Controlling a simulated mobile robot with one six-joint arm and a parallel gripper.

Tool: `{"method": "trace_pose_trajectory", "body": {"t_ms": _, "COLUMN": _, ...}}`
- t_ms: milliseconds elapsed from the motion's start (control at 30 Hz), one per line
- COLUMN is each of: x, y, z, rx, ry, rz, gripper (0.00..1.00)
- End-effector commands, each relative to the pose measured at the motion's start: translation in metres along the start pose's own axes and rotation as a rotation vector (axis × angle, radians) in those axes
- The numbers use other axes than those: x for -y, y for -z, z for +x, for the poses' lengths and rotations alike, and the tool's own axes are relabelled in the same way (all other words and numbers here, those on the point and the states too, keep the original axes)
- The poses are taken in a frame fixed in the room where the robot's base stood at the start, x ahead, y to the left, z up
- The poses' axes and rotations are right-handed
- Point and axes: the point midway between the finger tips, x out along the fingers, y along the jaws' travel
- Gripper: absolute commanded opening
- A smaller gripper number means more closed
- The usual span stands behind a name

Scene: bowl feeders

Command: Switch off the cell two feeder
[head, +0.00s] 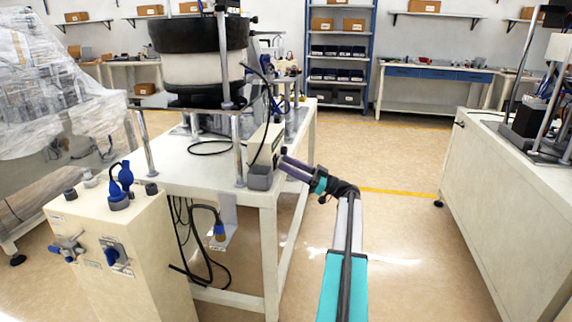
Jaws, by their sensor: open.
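A bowl feeder (198,68), a large black and white drum, stands on a white table left of centre. No legible label marks it as cell two. A cream cabinet (130,235) stands in front of the table, with a blue rotary switch (115,252) and a blue valve-like fitting (67,247) on its front. A small pale box with a grey lower part (262,177) sits at the table's near right corner. My gripper (284,163) is open beside this box, to its right. I cannot tell whether they touch. The box's far face is hidden.
Cables and a hanging plug (218,230) dangle under the white table (178,172). Metal posts rise from the tabletop. A plastic-wrapped machine (55,95) stands left and a white bench (515,190) right.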

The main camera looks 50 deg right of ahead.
Motion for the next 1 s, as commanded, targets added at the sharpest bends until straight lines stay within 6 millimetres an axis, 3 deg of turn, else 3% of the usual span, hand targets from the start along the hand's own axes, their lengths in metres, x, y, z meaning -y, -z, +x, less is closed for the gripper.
{"method": "trace_pose_trajectory", "body": {"t_ms": 600, "x": -0.001, "y": -0.001, "z": -0.096, "rx": 0.0, "ry": -0.002, "rz": 0.001, "gripper": 0.42}}
{"method": "trace_pose_trajectory", "body": {"t_ms": 800, "x": -0.001, "y": 0.0, "z": -0.116, "rx": 0.0, "ry": -0.001, "rz": 0.0, "gripper": 0.42}}
{"method": "trace_pose_trajectory", "body": {"t_ms": 1000, "x": 0.0, "y": 0.0, "z": -0.121, "rx": 0.0, "ry": 0.0, "rz": 0.0, "gripper": 0.42}}
